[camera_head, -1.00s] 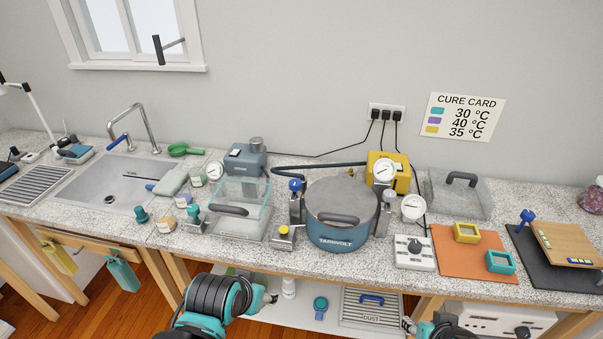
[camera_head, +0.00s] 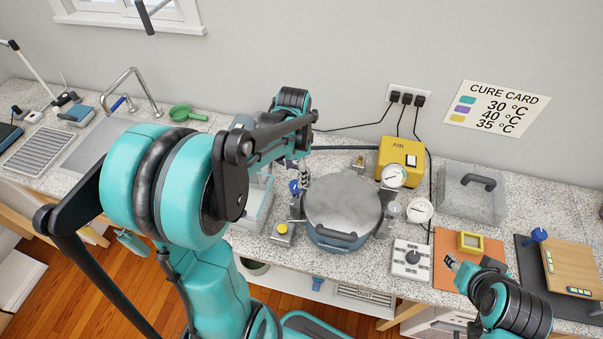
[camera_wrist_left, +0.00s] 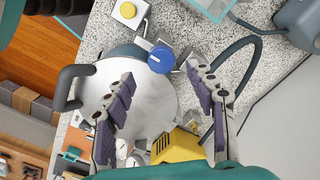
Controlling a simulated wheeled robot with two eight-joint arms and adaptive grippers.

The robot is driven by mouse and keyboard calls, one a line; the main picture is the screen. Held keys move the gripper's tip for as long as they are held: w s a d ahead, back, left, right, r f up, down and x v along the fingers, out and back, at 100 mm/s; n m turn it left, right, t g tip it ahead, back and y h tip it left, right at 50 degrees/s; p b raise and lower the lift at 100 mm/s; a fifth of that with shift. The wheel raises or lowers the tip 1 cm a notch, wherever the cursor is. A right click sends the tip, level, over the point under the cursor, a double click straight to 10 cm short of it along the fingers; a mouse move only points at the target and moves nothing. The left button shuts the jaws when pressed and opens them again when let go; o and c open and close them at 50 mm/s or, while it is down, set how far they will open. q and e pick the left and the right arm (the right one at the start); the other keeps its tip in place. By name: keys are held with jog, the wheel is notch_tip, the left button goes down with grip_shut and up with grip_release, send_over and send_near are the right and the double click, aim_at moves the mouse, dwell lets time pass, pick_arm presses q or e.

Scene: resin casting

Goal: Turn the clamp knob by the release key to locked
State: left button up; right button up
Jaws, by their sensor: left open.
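The clamp knob (camera_head: 294,187) is blue and sits on a metal clamp at the left rim of the blue pressure pot (camera_head: 345,205). The release key (camera_head: 282,228), a yellow button on a small grey box, is just in front of it. My left gripper (camera_head: 303,172) is above the pot's left rim, pointing down, partly hidden by its arm. In the left wrist view the open fingers (camera_wrist_left: 160,72) stand on either side of the blue knob (camera_wrist_left: 160,60), with a gap at each side; I cannot tell the height gap. My right gripper (camera_head: 452,262) is over the orange mat, its jaw opening unclear.
A second clamp (camera_head: 391,210) stands at the pot's right rim. A yellow air unit (camera_head: 399,155) with a gauge is behind it. A clear box (camera_head: 250,212) is left of the knob.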

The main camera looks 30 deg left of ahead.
aim_at(296, 184)
pick_arm(q)
notch_tip(296, 184, down, 6)
jog(key=shift+w+b, duration=0.1)
jog(key=shift+b, duration=0.35)
jog(key=c, duration=1.2)
